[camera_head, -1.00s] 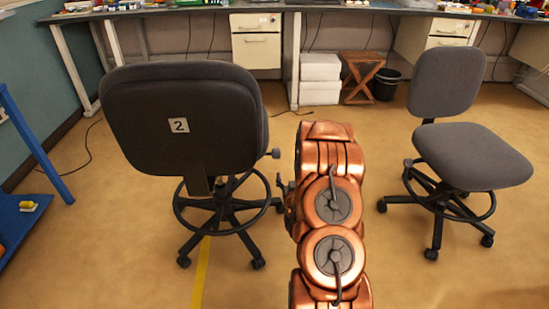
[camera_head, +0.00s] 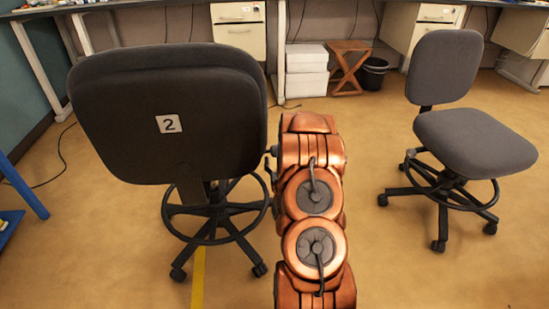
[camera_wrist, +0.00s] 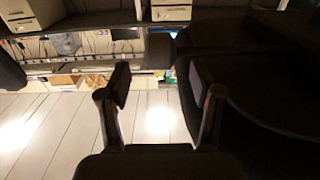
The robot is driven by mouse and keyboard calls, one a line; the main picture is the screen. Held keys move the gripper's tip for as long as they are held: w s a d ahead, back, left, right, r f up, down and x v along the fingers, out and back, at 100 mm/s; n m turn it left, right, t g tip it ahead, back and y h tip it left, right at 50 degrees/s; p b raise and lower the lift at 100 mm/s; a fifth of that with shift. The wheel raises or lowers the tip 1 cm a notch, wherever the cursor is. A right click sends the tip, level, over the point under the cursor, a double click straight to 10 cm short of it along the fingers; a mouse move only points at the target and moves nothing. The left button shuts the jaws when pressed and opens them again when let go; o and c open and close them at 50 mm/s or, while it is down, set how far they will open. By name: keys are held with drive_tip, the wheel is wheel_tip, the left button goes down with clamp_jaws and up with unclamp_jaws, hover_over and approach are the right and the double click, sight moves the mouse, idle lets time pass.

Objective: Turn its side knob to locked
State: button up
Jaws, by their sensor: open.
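A dark grey office chair (camera_head: 165,85) with a white "2" label on its backrest stands left of my arm in the head view. A small dark part shows at the chair's right edge, beside my arm; I cannot tell whether it is the side knob or part of my gripper. The knob's setting cannot be read. In the wrist view my gripper (camera_wrist: 160,82) has its two fingers apart with nothing between them. A large dark shape (camera_wrist: 270,90), apparently the chair, fills the right of that view, close beside the right finger.
A second grey chair (camera_head: 475,140) stands to the right. White boxes (camera_head: 306,72), a wooden stool (camera_head: 348,68) and a black bin (camera_head: 374,73) stand under the workbench at the back. A blue frame (camera_head: 22,188) is at the left edge.

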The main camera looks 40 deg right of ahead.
sight(276, 155)
drive_tip(key=shift+b+x, duration=0.4)
drive_tip(key=shift+x, duration=2.35)
drive_tip(key=shift+a, duration=0.1)
drive_tip(key=c, duration=1.2)
